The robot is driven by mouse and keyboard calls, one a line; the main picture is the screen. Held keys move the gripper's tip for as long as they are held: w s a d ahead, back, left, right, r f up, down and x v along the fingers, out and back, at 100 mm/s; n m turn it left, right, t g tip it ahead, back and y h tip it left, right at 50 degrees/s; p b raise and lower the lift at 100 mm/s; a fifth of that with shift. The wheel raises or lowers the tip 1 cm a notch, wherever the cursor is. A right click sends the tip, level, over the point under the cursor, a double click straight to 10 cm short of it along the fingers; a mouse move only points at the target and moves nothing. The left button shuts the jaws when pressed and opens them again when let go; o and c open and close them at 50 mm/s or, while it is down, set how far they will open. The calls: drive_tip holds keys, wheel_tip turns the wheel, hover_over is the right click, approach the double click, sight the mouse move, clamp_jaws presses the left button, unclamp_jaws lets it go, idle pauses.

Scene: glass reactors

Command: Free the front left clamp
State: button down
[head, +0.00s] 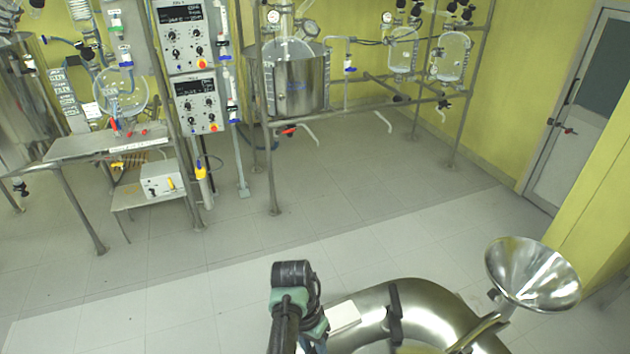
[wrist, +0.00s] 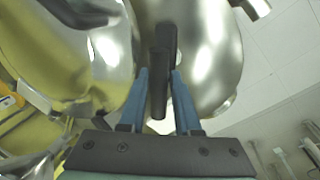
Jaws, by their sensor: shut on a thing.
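A black clamp bar (wrist: 162,65) lies against curved polished steel in the wrist view. My gripper (wrist: 160,78) has its two blue fingers on either side of the bar's lower part and is shut on it. In the head view a black clamp (head: 394,312) sits across a thick curved steel pipe (head: 430,295) at the bottom. I cannot tell whether it is the same clamp. My arm shows left of the pipe there, and my fingertips cannot be made out.
A steel funnel (head: 532,272) rises at the right of the pipe. Further back stand a steel vessel (head: 290,85) on a pipe frame, control boxes (head: 197,105) and a bench (head: 100,143). The tiled floor between is clear. A door (head: 580,115) is at the right.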

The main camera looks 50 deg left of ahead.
idle(0.3)
drive_tip(key=c, duration=0.7)
unclamp_jaws()
drive_tip(key=shift+o, duration=0.2)
wheel_tip(320, 180, up, 13)
drive_tip(key=a+p, duration=0.1)
drive_tip(key=a, duration=0.1)
drive_tip(key=shift+s+a+f, duration=0.15)
drive_tip(key=shift+s+a, duration=0.05)
drive_tip(key=shift+s, duration=0.15)
